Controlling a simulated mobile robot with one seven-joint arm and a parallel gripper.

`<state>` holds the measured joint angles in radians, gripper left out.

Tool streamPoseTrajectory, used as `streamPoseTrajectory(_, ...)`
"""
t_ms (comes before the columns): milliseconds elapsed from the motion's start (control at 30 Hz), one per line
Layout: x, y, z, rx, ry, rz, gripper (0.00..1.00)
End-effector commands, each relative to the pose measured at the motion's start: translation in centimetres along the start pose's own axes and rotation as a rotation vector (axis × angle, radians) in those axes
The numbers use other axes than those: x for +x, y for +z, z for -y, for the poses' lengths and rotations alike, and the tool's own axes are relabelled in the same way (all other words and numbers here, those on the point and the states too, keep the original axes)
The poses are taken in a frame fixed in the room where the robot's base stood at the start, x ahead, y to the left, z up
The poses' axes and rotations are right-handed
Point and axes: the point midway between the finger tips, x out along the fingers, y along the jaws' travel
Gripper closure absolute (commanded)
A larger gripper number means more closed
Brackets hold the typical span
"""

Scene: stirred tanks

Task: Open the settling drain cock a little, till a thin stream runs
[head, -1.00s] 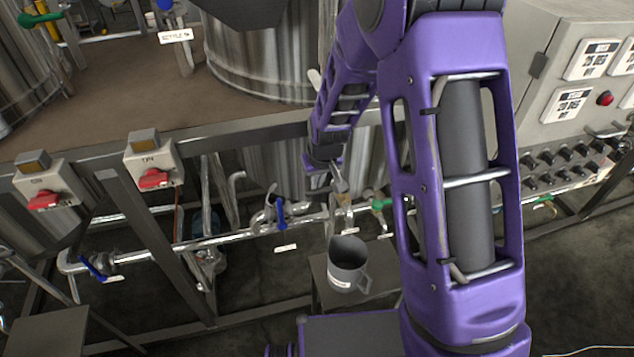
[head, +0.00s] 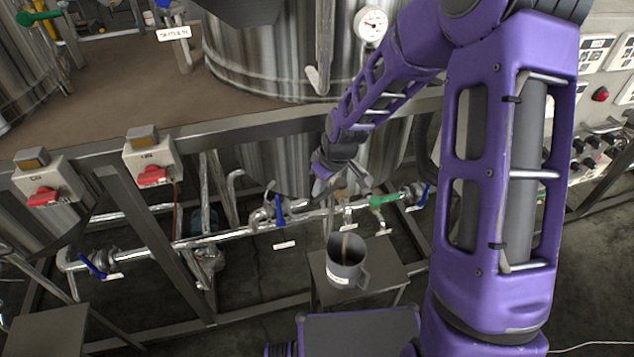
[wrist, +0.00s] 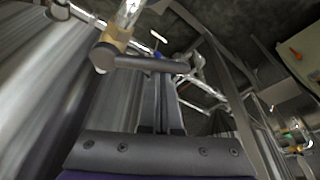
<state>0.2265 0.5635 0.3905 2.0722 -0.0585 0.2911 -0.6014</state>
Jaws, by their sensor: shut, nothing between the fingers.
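The drain cock shows in the wrist view as a brass fitting (wrist: 117,42) with a grey bar handle (wrist: 150,64) running to the right. In the head view the small cock (head: 342,197) sits on the pipe above a grey jug (head: 345,272) and is partly hidden by my arm. A thin tan streak shows at the jug's mouth, like a stream falling into it. My gripper (head: 322,187) is shut and empty, just left of the cock. Its fingers (wrist: 162,90) reach the handle in the wrist view; I cannot tell whether they touch it.
The jug stands on a low grey stand (head: 388,262). A green-handled valve (head: 384,200) and a blue-handled valve (head: 280,209) flank the cock along the steel pipe (head: 225,238). Steel frame legs and switch boxes with red knobs (head: 152,175) stand at left.

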Motion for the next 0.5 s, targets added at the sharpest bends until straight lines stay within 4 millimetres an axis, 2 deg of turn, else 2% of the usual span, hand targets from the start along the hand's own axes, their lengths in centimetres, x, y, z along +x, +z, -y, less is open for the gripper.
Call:
streamPoseTrajectory(100, -0.2, 0.51, 0.06, -0.053, -0.02, 0.002, 1.0)
streamPoseTrajectory(500, -0.3, 1.12, 0.16, -0.049, -0.016, 0.002, 1.0)
